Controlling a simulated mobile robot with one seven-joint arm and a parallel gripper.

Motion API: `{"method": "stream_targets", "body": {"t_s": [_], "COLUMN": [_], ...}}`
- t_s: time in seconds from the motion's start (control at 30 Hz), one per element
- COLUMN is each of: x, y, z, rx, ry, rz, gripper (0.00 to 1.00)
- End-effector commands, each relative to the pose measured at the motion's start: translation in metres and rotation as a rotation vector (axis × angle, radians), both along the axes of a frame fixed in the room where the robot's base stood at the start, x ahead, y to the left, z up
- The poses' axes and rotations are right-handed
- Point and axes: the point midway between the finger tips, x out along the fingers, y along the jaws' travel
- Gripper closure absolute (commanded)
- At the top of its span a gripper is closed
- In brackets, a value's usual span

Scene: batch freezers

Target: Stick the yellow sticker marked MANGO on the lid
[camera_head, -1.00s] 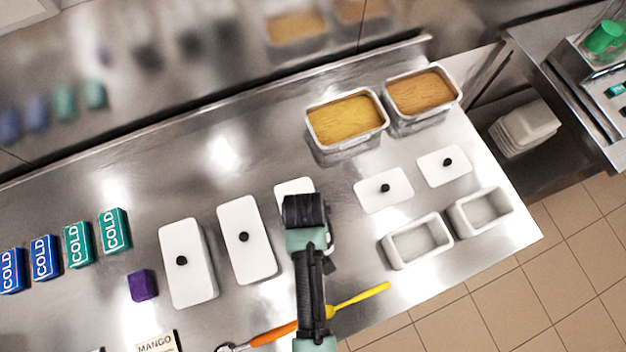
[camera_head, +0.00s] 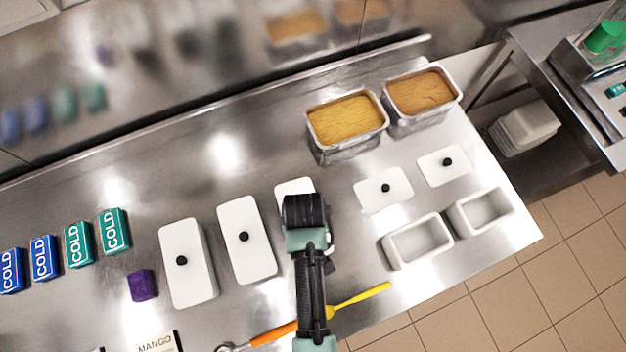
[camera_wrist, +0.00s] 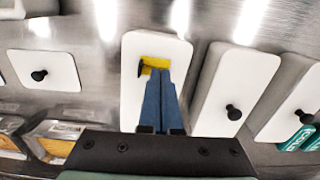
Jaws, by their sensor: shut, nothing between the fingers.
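A white lidded container (camera_head: 293,186) stands mostly hidden under my arm in the head view. Its white lid (camera_wrist: 133,105) shows in the wrist view, with a black knob (camera_wrist: 142,70). A yellow sticker (camera_wrist: 158,63) lies on the lid beside the knob; its lettering is not readable. My gripper (camera_wrist: 162,73) is shut, its blue fingertips over the sticker's near edge, apparently at the lid surface. In the head view the gripper's fingers are hidden beneath the wrist. A pale card marked MANGO (camera_head: 157,344) lies at the bottom edge.
Two white lidded containers (camera_head: 188,280) (camera_head: 248,262) stand to the left. Two flat lids (camera_head: 372,193) (camera_head: 432,163), two empty tubs (camera_head: 408,256) (camera_head: 490,207) and two filled pans (camera_head: 345,118) (camera_head: 422,90) are right. A yellow-orange spatula (camera_head: 360,297) lies in front.

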Motion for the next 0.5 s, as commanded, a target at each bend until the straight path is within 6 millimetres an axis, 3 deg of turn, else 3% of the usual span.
{"method": "stream_targets", "body": {"t_s": [0.5], "x": [0.0000], "y": [0.0000], "z": [-0.0038], "rx": [0.000], "ry": [0.000], "rz": [0.000], "gripper": [1.00]}}
